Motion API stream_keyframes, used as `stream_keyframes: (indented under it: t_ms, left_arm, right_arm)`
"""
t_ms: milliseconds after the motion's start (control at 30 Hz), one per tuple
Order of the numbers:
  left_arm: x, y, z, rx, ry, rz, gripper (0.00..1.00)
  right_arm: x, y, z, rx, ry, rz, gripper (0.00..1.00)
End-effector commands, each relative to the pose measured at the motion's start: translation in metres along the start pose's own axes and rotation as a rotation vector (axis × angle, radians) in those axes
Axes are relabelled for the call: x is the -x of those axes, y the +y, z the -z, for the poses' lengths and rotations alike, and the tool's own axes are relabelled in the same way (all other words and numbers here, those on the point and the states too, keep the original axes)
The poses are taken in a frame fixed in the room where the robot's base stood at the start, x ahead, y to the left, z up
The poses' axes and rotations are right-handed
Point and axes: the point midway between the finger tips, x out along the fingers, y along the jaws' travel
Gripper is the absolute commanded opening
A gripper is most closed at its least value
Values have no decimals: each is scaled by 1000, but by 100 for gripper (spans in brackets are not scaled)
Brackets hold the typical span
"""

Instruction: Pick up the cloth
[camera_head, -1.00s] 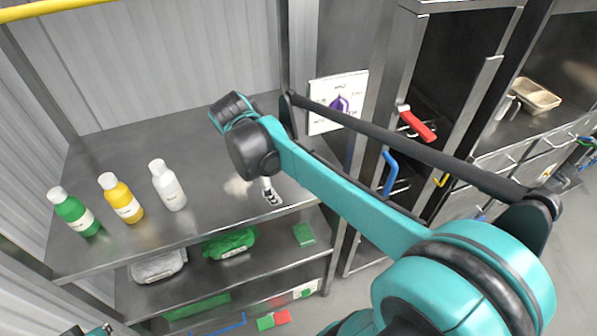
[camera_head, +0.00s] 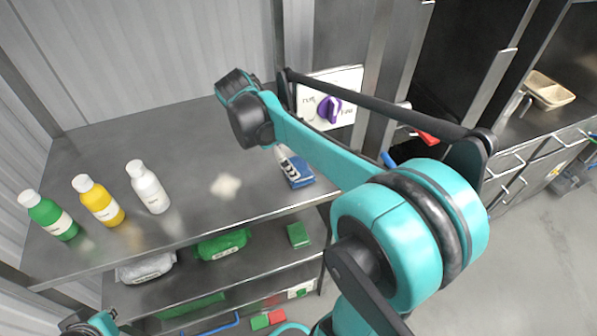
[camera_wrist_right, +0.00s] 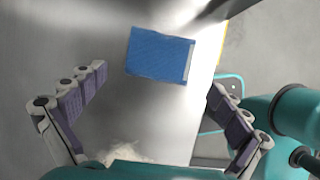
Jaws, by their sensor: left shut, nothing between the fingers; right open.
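A flat blue cloth (camera_head: 302,182) with a pale edge strip lies on the steel top shelf (camera_head: 190,215), near its right end. The right wrist view also shows the cloth (camera_wrist_right: 158,54), ahead of and between the two fingers. My right gripper (camera_wrist_right: 157,108) is open and empty, and its fingers do not touch the cloth in that view. In the head view my right arm hides most of this gripper; one finger shows beside the cloth. My left gripper (camera_head: 82,324) is at the bottom left corner, mostly cut off, shut and apart from the cloth.
Green (camera_head: 48,215), yellow (camera_head: 98,200) and white (camera_head: 148,187) bottles stand on the left of the top shelf. A pale patch (camera_head: 226,186) lies mid-shelf. Green (camera_head: 222,244) and grey (camera_head: 146,267) bundles lie below. A purple-marked panel (camera_head: 345,88) stands behind.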

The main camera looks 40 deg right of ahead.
Motion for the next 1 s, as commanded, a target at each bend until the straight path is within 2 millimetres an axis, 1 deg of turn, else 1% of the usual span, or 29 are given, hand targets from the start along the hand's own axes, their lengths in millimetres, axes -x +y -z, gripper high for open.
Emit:
stream_keyframes:
  t_ms: [200, 300, 367, 533, 567, 600, 667, 700, 1000]
  left_arm:
    - [-19, 0, -13, 0, 0, 0, 0]
    - [-23, 0, -16, 0, 0, 0, 0]
    - [-23, 0, -16, 0, 0, 0, 0]
    - [-22, 0, -15, 0, 0, 0, 0]
    - [-22, 0, -15, 0, 0, 0, 0]
    - [-22, 0, -15, 0, 0, 0, 0]
    - [-22, 0, -15, 0, 0, 0, 0]
    - [-22, 0, -15, 0, 0, 0, 0]
    - [-22, 0, -15, 0, 0, 0, 0]
  right_arm:
    - [-35, -2, 2, -4, 0, 0, 100]
    - [-46, -2, 1, -2, 1, 0, 100]
    - [-49, -2, 0, -2, 1, 0, 100]
    - [-47, -2, 0, -2, 1, 0, 100]
    - [-47, -2, 0, -2, 1, 0, 97]
    - [-47, -2, 0, -2, 1, 0, 87]
    - [-47, -2, 0, -2, 1, -1, 71]
    - [-47, -2, 0, -2, 1, 0, 61]
    - [-47, -2, 0, -2, 1, 0, 61]
